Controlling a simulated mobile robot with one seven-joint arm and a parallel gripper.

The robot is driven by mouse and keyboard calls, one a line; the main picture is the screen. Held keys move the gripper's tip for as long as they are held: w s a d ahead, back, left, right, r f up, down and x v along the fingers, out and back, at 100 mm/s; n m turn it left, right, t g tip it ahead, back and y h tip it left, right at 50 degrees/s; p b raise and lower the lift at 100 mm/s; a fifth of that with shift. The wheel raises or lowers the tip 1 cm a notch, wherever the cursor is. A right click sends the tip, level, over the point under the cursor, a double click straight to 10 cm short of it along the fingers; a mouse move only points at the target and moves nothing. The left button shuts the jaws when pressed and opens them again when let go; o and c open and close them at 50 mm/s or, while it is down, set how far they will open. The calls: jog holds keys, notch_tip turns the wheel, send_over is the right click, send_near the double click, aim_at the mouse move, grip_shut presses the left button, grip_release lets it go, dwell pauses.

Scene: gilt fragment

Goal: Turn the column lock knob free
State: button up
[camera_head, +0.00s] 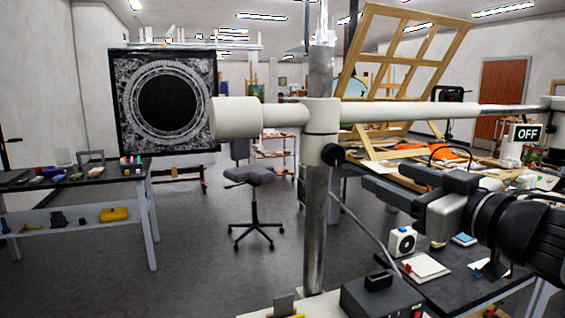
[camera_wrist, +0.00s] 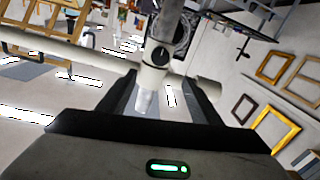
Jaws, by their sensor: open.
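The column lock knob (camera_head: 333,154) is a small round black knob on the white collar (camera_head: 322,117) of the upright metal column (camera_head: 316,220). In the wrist view the knob (camera_wrist: 161,56) shows dark and round on the collar, just beyond the fingertips. My gripper (camera_head: 368,176) is to the right of the knob, pointing towards the column with a short gap. In the wrist view my gripper (camera_wrist: 158,88) is open, its two dark fingers spread left and right of the collar's lower part. Nothing is held.
A white horizontal arm (camera_head: 400,110) crosses the column above my gripper. An OFF display (camera_head: 526,132) is at right. A black box (camera_head: 380,298) stands at the column's foot. A cluttered bench (camera_head: 455,285) lies below my gripper. A dark ornate panel (camera_head: 165,100) is at left.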

aim_at(337, 156)
jog(key=b+x, duration=0.2)
jog(key=x, duration=1.5)
jog(key=shift+w, duration=0.1)
jog(key=shift+c, duration=0.6)
jog(key=c, duration=0.9)
jog(key=shift+c, duration=0.2)
